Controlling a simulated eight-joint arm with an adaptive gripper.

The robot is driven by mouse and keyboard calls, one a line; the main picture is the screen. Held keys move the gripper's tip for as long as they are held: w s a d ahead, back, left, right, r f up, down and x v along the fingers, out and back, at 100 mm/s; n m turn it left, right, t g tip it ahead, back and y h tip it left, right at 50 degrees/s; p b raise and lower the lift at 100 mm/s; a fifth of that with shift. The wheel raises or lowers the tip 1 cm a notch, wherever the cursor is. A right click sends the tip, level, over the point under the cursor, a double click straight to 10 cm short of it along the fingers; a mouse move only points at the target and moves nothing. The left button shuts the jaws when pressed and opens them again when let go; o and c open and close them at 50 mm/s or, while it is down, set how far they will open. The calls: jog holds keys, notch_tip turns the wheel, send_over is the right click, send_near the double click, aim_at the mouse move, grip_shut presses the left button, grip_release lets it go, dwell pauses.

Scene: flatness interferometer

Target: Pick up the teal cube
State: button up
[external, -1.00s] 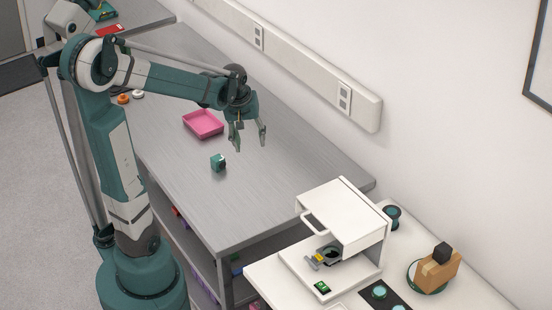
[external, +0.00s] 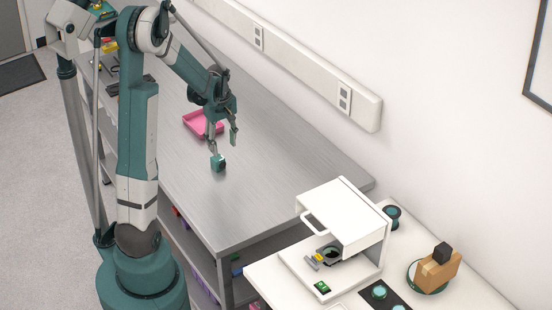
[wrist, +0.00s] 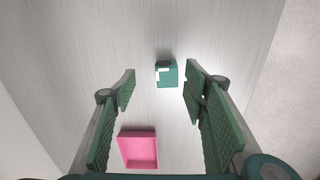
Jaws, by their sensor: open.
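The teal cube (external: 218,163) sits on the grey metal bench, with a dark face and a small white mark showing. In the wrist view the cube (wrist: 167,74) lies ahead of the fingertips, between their lines and nearer the right finger. My gripper (external: 223,147) is open and empty, above and close to the cube. In the external view one fingertip appears just over the cube's top; I cannot tell the exact gap. Both fingers also show in the wrist view (wrist: 159,84), spread wide with nothing between them.
A pink tray (external: 189,121) stands on the bench (external: 270,190) behind the cube; it also shows in the wrist view (wrist: 138,134). A white instrument (external: 345,215) stands on a lower white table at the right. The bench around the cube is clear.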

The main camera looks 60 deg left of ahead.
aim_at(219, 158)
jog(key=shift+s+a+f+n, duration=0.25)
jog(key=shift+a+f+n, duration=0.05)
jog(key=shift+a+f, duration=0.4)
jog(key=shift+s+a+f+n, duration=0.2)
jog(key=shift+a+f+n, duration=0.1)
jog(key=shift+a+f, duration=0.3)
jog(key=shift+f, duration=1.2)
jog(key=shift+s+f, duration=0.15)
jog(key=shift+f, duration=2.5)
jog(key=c, duration=1.1)
